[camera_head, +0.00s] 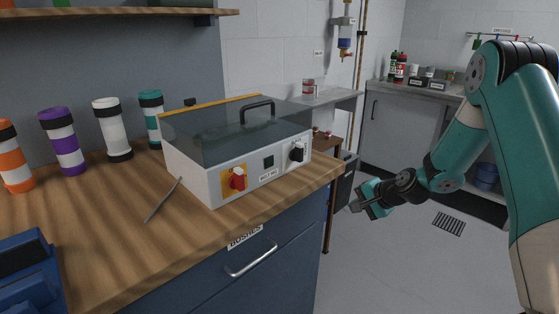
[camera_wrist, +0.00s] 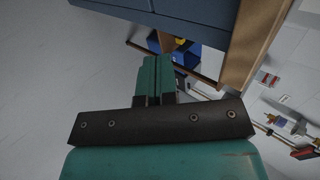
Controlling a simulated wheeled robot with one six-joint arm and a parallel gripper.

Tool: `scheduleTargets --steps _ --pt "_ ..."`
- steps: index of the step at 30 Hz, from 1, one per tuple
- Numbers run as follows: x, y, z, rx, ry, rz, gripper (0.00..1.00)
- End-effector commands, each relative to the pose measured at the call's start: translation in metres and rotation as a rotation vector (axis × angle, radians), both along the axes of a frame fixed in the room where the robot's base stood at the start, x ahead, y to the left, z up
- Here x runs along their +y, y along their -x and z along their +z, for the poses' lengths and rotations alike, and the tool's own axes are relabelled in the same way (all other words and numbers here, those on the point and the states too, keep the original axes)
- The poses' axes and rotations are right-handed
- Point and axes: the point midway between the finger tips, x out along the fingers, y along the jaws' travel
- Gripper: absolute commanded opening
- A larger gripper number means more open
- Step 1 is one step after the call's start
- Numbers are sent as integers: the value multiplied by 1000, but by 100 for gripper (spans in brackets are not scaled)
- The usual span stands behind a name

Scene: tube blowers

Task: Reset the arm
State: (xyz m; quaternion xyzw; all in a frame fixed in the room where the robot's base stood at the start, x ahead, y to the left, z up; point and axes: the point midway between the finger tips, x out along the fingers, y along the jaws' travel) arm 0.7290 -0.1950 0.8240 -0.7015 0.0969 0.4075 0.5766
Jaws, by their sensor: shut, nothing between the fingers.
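My gripper (camera_head: 366,203) hangs in the open space to the right of the wooden bench, at the end of my teal arm. It is apart from the bench and touches nothing that I can see. In the wrist view its two teal fingers (camera_wrist: 157,77) lie together, shut and empty. The arm is bent, with its upper links at the right side of the head view.
A white machine (camera_head: 240,150) with a dark clear lid, red switch and black knob stands on the wooden bench (camera_head: 130,235). Several banded tubes (camera_head: 62,140) stand at its left. A counter (camera_head: 425,90) lies behind. The grey floor (camera_head: 380,270) below my gripper is clear.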

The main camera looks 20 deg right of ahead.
Motion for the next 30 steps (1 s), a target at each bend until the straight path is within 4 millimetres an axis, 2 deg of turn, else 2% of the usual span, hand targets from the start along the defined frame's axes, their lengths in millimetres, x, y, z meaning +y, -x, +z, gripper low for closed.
scheduleTargets --steps 2,5,8,11,12,14,15,17,19,21,24,27,30 --pt "3 0 4 -1 3 11 0" --pt "23 3 24 -2 32 82 0" --pt "63 15 65 -2 91 234 0" --pt "116 44 116 -4 177 453 0" --pt "137 60 136 -5 214 547 0" --pt "166 88 164 -9 269 688 0" --pt "183 110 181 -13 307 782 0" --pt "206 145 206 -23 363 927 0" --pt "225 188 230 -34 427 1088 0" --pt "237 230 248 -45 483 1234 0" --pt "243 278 264 -60 547 1400 0" --pt "243 310 272 -68 588 1509 0" --pt "242 325 274 -72 609 1565 0"
